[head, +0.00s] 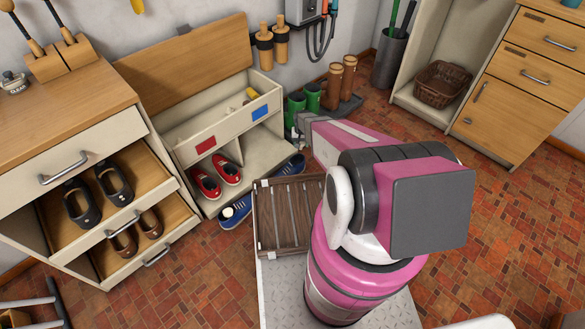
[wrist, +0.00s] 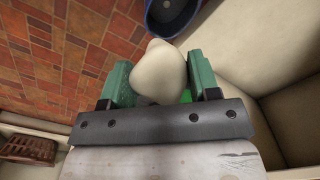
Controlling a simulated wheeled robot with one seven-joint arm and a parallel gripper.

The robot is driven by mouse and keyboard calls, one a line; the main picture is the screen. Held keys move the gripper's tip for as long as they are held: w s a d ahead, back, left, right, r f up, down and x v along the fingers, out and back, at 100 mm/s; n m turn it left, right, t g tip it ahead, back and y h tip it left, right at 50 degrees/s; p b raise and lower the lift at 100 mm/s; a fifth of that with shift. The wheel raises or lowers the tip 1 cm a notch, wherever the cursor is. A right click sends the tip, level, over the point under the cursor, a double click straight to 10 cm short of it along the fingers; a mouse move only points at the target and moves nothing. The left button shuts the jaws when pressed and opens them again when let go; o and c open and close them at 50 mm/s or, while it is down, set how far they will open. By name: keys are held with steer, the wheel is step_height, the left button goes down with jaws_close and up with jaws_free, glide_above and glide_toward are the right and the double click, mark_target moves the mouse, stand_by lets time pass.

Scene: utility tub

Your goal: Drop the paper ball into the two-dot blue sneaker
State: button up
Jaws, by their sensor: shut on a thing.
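My gripper (wrist: 160,64) is shut on the paper ball (wrist: 158,74), a pale cream lump between its two green fingers in the wrist view. A blue sneaker (wrist: 172,14) shows at the top edge of the wrist view, partly cut off and beyond the ball. In the head view one blue sneaker (head: 241,211) lies on the floor at the left, with a round white patch at its near end. Another blue sneaker (head: 292,167) lies at the right end of the bench, close to my gripper, partly hidden. I cannot make out dots on either one.
The open shoe bench (head: 227,119) has a lid leaning up and holds red sneakers (head: 206,185). A dark slatted crate (head: 267,225) is in front. Green boots (head: 312,97) and brown boots (head: 347,74) stand behind. Open drawers with shoes are at the left. Brick floor is clear at right.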

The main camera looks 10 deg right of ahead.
step_height(320, 180, down, 7)
steer(key=shift+r, duration=0.2)
stand_by(0.5)
steer(key=o, duration=1)
step_height(320, 180, up, 11)
steer(key=shift+f, duration=0.1)
